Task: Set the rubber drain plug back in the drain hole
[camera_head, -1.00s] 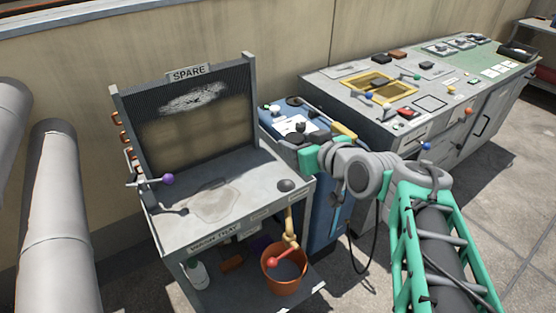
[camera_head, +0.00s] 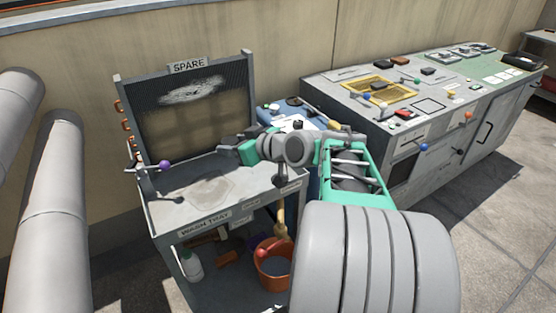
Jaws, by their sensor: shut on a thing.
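My gripper (camera_head: 224,149) is above the back right part of the grey wash tray (camera_head: 172,212), pointing left. Its jaws are shut on a small dark thing, which I take to be the rubber drain plug; its shape is hard to make out against the dark fingers. The drain (camera_head: 281,181) is near the tray's front right corner, above a tan drain pipe (camera_head: 280,218). My wrist partly covers that corner, so the hole does not show clearly. The gripper is to the left of and behind the drain.
A mesh panel marked SPARE (camera_head: 187,112) stands at the tray's back. A purple-knobbed lever (camera_head: 165,164) is at its left. An orange bucket (camera_head: 271,265) sits on the lower shelf. A grey control bench (camera_head: 405,110) stands right; thick pipes (camera_head: 48,220) are left.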

